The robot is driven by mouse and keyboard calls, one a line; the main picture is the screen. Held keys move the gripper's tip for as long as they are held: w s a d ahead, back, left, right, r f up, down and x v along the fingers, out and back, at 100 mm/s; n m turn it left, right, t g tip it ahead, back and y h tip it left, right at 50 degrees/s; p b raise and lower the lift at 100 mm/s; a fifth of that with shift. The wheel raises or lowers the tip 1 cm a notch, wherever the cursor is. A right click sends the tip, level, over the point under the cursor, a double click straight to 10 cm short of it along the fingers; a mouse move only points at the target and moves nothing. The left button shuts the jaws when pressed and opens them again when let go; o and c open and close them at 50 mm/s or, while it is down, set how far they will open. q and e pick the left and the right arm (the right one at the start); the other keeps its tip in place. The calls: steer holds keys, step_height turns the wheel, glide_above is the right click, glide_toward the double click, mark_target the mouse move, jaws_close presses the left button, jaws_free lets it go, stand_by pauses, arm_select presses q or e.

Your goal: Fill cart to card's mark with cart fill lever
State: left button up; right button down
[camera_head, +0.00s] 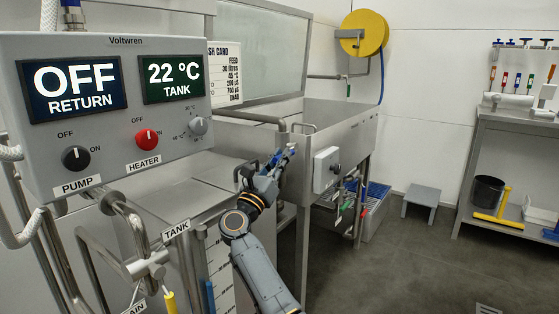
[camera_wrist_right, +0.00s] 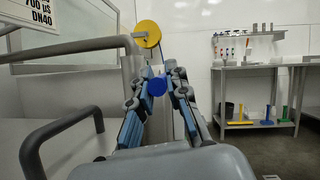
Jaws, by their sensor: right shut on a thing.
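My right gripper (camera_head: 284,158) reaches up to the steel tank's front end, beside a bent steel pipe. In the right wrist view my right gripper (camera_wrist_right: 160,92) has its two fingers closed about a blue knob (camera_wrist_right: 158,86), which looks like the cart fill lever's handle; the fingers hide most of the lever. The card (camera_head: 225,75) hangs behind the control box and is partly covered; it reads "FEED 30 litres, 45 °C", with lower lines about 700 µS and DN40. A white scale strip (camera_head: 221,264) with marks runs down the steel front; its level is unreadable. My left gripper is out of view.
The control box (camera_head: 105,110) shows "OFF RETURN" and "22 °C TANK", with a black pump knob (camera_head: 76,158) and red heater knob (camera_head: 146,139). A grey box (camera_head: 327,169) sits right of my gripper. A yellow hose reel (camera_head: 362,33) hangs behind.

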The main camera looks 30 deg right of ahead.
steer(key=shift+f, duration=0.15)
steer(key=c, duration=1.3)
jaws_free()
steer(key=v, duration=1.2)
